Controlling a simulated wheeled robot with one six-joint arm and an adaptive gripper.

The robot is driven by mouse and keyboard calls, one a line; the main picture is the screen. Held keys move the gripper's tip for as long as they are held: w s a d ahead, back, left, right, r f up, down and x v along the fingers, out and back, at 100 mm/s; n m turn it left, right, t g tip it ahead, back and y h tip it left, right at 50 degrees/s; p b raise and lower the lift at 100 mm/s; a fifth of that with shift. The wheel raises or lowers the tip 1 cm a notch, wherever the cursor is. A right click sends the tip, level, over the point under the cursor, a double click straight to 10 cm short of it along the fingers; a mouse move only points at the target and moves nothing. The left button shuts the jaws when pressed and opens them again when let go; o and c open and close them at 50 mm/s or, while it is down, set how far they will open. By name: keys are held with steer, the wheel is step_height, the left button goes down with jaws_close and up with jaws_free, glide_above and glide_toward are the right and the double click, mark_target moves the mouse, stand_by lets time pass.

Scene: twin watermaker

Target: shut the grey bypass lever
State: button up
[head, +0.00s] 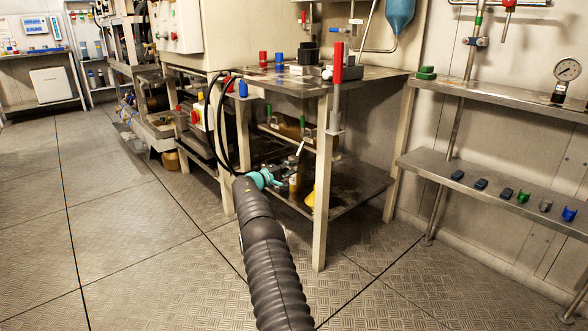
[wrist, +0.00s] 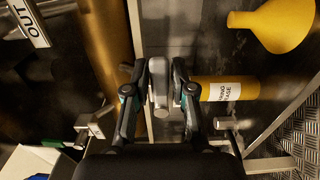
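My gripper (wrist: 160,72) reaches under the upper top of the metal bench in the head view (head: 282,182). In the wrist view its two dark fingers stand close on either side of a grey lever (wrist: 158,88), with little or no gap, and appear shut on it. The lever has a rounded, pale end towards the camera. Its pivot and valve are hidden, so its angle to the pipe is unclear. A pale handle (head: 300,147) shows above my gripper in the head view; I cannot tell if it is the same lever.
A brass-coloured pipe (wrist: 104,50) runs just left of my gripper. A yellow labelled cylinder (wrist: 220,89) and a yellow funnel (wrist: 275,24) are to the right. An OUT plate (wrist: 28,22) is upper left. A bench leg (head: 321,185) stands close right; open floor (head: 130,235) lies left.

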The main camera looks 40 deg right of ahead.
steer(key=shift+o, duration=0.8)
steer(key=shift+a, duration=0.1)
steer(key=shift+s+d, duration=0.25)
steer(key=shift+d, duration=0.1)
steer(key=a, duration=1.2)
steer(key=shift+s, duration=0.1)
